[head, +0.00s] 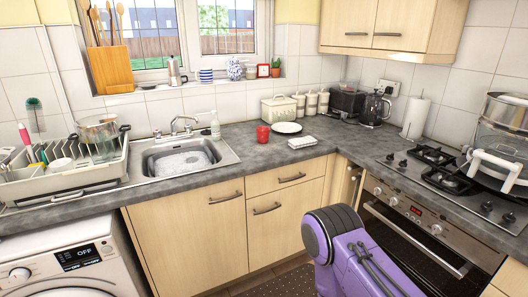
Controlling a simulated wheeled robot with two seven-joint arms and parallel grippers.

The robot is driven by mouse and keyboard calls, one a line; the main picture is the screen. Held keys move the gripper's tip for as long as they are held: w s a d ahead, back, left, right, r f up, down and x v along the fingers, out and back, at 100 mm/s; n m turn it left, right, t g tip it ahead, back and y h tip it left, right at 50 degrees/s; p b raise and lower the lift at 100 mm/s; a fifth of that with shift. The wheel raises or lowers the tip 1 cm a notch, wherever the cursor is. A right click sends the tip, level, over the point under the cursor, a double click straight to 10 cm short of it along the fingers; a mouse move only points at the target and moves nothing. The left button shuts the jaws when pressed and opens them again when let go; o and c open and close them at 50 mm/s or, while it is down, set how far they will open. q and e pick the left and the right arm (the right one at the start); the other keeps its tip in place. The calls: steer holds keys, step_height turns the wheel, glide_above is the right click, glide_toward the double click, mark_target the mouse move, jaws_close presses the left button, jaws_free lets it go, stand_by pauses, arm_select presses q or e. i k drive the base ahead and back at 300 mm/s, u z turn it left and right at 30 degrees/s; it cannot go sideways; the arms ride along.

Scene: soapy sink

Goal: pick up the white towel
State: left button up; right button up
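The white towel (302,142) looks like a small folded white cloth. It lies flat on the grey worktop near its front edge, right of the sink and just in front of a white plate (286,127). A purple link of my own arm rises from the bottom, right of centre, below the worktop edge. No fingertips show on it. Neither gripper is in view, and nothing touches the towel.
A red cup (263,134) stands left of the towel. The soapy sink (184,158) and dish rack (70,175) are further left. A hob (440,170) with a steamer (502,128) is at right. Worktop right of the towel is clear.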

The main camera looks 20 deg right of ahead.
mark_target(301, 143)
steer(key=z, duration=0.7)
steer(key=i, duration=0.25)
steer(key=z, duration=0.8)
steer(key=i, duration=1.6)
steer(key=u, duration=0.6)
